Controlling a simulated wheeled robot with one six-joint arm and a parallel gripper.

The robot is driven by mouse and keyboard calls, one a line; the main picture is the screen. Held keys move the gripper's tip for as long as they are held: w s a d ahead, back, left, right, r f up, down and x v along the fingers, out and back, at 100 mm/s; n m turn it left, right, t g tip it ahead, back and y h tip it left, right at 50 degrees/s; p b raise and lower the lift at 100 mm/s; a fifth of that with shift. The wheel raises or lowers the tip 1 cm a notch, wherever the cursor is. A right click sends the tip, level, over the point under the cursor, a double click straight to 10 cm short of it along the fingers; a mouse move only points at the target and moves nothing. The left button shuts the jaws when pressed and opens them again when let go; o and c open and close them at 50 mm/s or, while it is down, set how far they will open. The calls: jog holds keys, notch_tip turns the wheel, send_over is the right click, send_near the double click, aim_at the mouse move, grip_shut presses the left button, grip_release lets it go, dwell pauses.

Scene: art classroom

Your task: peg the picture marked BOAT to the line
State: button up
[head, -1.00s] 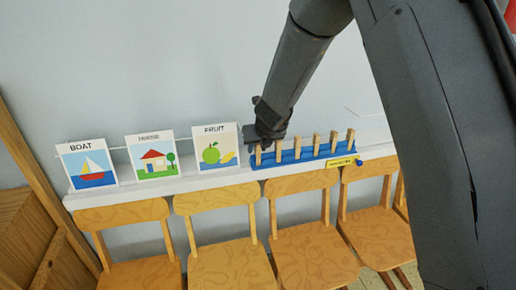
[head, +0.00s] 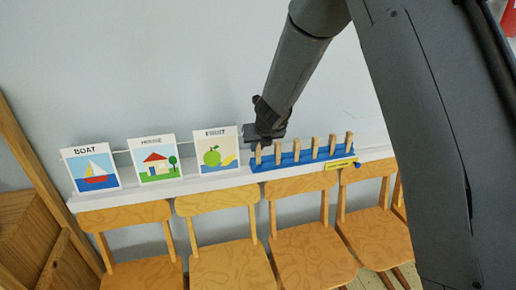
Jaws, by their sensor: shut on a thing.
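The picture marked BOAT (head: 91,168), a white card with a sailboat, stands upright at the left end of a white ledge (head: 150,194). The pictures marked HOUSE (head: 155,158) and FRUIT (head: 216,151) stand to its right. A thin pale line (head: 122,151) runs along the wall behind the cards. A blue rack (head: 305,157) to their right holds a row of wooden pegs (head: 315,146). My gripper (head: 260,143) is shut on the leftmost peg (head: 258,154), at the rack's left end. Its fingertips are small and partly hidden.
Several wooden chairs (head: 229,238) stand in a row just in front of the ledge. A wooden frame (head: 38,170) and a wooden cabinet (head: 25,235) are at the left. A yellow label (head: 340,164) is on the rack's front.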

aim_at(259, 146)
jog(key=shift+r+p, duration=2.25)
jog(key=shift+p, duration=0.45)
jog(key=shift+s, duration=0.1)
jog(key=shift+s+d+r+b, duration=0.15)
jog(key=shift+s+d+b, duration=0.1)
jog(key=shift+s+b, duration=0.45)
jog(key=shift+s+d+r+b, duration=0.2)
jog(key=shift+s+b, duration=0.4)
jog(key=shift+s, duration=0.25)
jog(key=shift+s+d+r+b, duration=0.1)
jog(key=shift+s+d+b, duration=0.15)
jog(key=shift+s+b, duration=0.45)
